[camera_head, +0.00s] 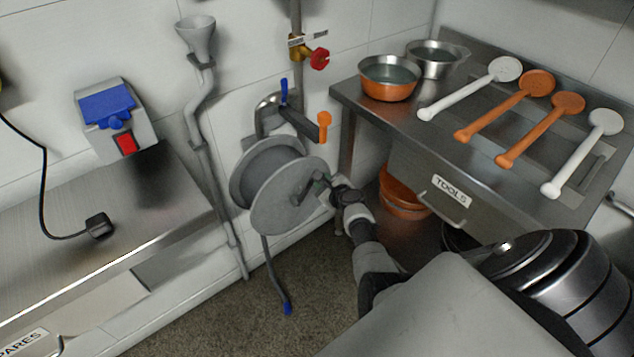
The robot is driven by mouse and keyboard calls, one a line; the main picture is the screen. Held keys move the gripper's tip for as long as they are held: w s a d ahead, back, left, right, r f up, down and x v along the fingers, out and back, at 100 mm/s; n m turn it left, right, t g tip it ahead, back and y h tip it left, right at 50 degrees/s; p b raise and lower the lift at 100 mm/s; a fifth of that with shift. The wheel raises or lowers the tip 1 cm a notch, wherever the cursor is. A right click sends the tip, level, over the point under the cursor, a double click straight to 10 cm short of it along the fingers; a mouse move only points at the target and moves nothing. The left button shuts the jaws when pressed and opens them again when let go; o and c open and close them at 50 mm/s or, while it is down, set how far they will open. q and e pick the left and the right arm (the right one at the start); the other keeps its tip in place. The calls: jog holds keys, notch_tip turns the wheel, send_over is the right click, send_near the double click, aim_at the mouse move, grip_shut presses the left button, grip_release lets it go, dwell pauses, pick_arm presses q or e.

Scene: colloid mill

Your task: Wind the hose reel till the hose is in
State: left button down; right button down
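The grey hose reel (287,195) is mounted on the wall left of the steel table. Its round side disc faces me, with a small crank (308,186) on it. A grey hose (269,262) hangs from the reel and its blue end (287,308) is at the floor. No hose coils show clearly on the drum. My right gripper is out of view.
The steel table (343,95) to the right carries bowls and several ladles. Orange bowls (401,197) sit below it.

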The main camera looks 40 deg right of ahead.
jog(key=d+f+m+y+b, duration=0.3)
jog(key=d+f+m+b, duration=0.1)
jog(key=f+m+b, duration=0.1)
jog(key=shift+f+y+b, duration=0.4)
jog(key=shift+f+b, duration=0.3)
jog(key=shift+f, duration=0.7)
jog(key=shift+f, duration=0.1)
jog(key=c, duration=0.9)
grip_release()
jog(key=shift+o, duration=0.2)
